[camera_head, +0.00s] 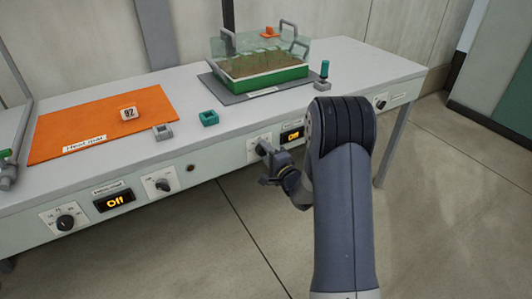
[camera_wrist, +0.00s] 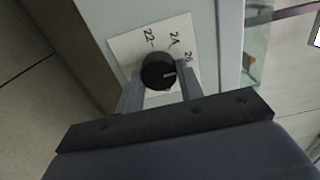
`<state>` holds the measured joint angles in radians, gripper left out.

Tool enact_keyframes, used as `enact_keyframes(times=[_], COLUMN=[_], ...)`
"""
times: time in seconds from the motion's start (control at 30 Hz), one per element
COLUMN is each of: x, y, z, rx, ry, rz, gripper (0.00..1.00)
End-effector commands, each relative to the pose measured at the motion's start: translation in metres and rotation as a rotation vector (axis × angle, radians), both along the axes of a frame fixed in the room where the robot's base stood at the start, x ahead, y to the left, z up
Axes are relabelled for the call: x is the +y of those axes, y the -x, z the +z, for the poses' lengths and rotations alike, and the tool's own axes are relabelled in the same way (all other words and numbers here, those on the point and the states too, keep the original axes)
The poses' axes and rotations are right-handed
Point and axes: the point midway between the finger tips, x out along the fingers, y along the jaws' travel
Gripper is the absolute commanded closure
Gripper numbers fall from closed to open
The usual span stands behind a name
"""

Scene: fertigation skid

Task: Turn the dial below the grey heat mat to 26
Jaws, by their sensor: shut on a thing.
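The grey heat mat (camera_head: 222,88) lies on the bench under a green seed tray. Below it on the bench front, a dial (camera_head: 262,146) sits on a white plate, partly hidden by my gripper (camera_head: 268,154). In the wrist view the black round dial (camera_wrist: 158,66) is between the two fingers of my gripper (camera_wrist: 161,78), which is shut on it. The numbers 22, 24 and 26 show on its plate (camera_wrist: 125,47). The dial's white mark points right, roughly towards the 26 side; its exact setting is hard to tell. A small display (camera_head: 292,135) beside it glows orange.
An orange mat (camera_head: 70,130) with a marked block (camera_head: 128,113) lies at left. Other front controls are a dial (camera_head: 66,222), a display (camera_head: 114,202) reading Off and a knob (camera_head: 162,185). Another knob (camera_head: 380,103) is at right. The floor before the bench is clear.

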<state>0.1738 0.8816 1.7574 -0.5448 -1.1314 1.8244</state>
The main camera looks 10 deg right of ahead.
Motion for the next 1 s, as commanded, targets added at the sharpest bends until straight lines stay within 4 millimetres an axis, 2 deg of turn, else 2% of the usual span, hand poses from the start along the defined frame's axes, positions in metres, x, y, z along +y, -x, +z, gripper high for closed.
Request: enact_keyframes(times=[0.03,0.07,0.33,0.67,0.77,1.0], x=[0.000,0.000,0.000,-0.003,-0.007,-0.023], y=[-0.001,-0.001,0.000,0.006,0.019,0.065], z=[0.000,0.000,0.000,0.000,0.001,0.000], rx=[-0.001,-0.001,0.000,0.001,0.001,0.003], ry=[0.001,0.001,0.001,0.001,0.001,0.001], rz=[-0.001,-0.001,-0.001,-0.002,-0.003,-0.005], gripper=[0.88,0.64,0.43,0.43,0.43,0.43])
